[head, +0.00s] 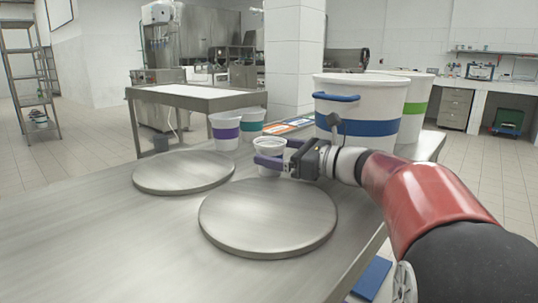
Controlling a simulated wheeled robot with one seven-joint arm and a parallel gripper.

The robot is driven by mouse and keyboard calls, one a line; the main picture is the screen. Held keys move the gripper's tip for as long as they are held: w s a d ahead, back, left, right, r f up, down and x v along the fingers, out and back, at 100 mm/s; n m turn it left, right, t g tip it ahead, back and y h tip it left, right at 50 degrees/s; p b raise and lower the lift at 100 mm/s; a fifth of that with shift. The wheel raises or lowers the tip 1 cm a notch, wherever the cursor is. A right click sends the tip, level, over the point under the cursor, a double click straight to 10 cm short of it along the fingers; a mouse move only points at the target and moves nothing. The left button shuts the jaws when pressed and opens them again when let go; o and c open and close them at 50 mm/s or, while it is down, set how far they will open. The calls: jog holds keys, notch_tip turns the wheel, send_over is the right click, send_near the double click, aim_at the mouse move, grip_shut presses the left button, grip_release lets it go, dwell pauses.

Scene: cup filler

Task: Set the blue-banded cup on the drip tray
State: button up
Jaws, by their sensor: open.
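A large white cup with a wide blue band (360,128) and a blue handle-like piece near its rim stands at the back right of the steel table. A small white cup (268,146) stands near the table's middle; its lower part is mostly hidden by my gripper, so I cannot tell its band colour. My gripper (278,152) is open, with its blue-purple fingers at the small cup, one in front and one beside or behind it. I cannot tell if they touch it. Two round steel plates (268,218) (183,172) lie on the table; I cannot tell which thing is the drip tray.
A purple-banded cup (225,134) and a teal-banded cup (251,124) stand at the back. A large green-banded cup (415,108) is behind the blue-banded one. Flat coloured cards (290,126) lie at the back. The table's (120,235) front left is clear.

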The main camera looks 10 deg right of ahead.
aim_at(264, 139)
jog(key=x, duration=0.3)
jog(key=shift+w+a+r, duration=0.1)
jog(key=shift+w+a, duration=0.15)
jog(key=shift+a, duration=0.05)
jog(key=c, duration=1.2)
jog(key=shift+o, duration=0.2)
jog(key=shift+r+p, duration=0.25)
jog(key=shift+p, duration=0.1)
jog(key=shift+r+p, duration=0.35)
jog(key=shift+p, duration=0.05)
jog(key=shift+r, duration=0.15)
